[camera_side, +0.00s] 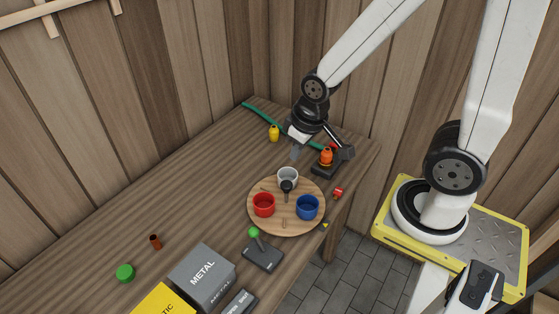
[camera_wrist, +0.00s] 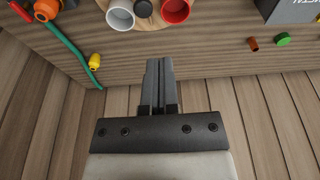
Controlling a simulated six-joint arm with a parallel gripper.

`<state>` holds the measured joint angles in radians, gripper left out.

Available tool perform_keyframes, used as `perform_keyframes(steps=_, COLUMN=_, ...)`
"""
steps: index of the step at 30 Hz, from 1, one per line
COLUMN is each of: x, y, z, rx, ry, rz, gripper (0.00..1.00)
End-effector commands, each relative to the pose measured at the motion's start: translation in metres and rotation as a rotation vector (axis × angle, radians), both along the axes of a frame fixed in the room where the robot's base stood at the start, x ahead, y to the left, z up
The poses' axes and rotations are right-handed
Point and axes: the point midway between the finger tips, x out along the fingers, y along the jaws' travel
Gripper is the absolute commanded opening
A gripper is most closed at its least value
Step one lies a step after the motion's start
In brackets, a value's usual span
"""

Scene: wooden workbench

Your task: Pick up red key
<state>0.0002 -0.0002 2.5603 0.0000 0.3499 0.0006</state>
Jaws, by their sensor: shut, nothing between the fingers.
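A small red object (camera_side: 338,192) lies near the table's right edge, just right of the round wooden tray (camera_side: 255,222). It may be the red key, but it is too small to tell its shape. I cannot make it out in the wrist view. My gripper (camera_side: 295,153) is shut and empty, pointing down above the back part of the bench, behind the tray. In the wrist view its fingers (camera_wrist: 158,64) are together with nothing between them.
The tray holds a red cup (camera_side: 264,205), a blue cup (camera_side: 308,208) and a white cup (camera_side: 288,175). A yellow bottle (camera_side: 274,133), an orange object (camera_side: 326,156) and a green hose (camera_side: 262,111) are near my gripper.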

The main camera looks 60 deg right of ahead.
Motion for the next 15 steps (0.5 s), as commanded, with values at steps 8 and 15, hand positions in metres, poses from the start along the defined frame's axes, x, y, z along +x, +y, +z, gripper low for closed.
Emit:
perform_keyframes(steps=8, x=0.0001, y=0.0000, z=0.0000, rx=0.000, ry=0.000, rz=0.001, gripper=0.51)
perform_keyframes(steps=15, x=0.0001, y=0.0001, z=0.0000, rx=0.000, ry=0.000, rz=0.001, gripper=0.62)
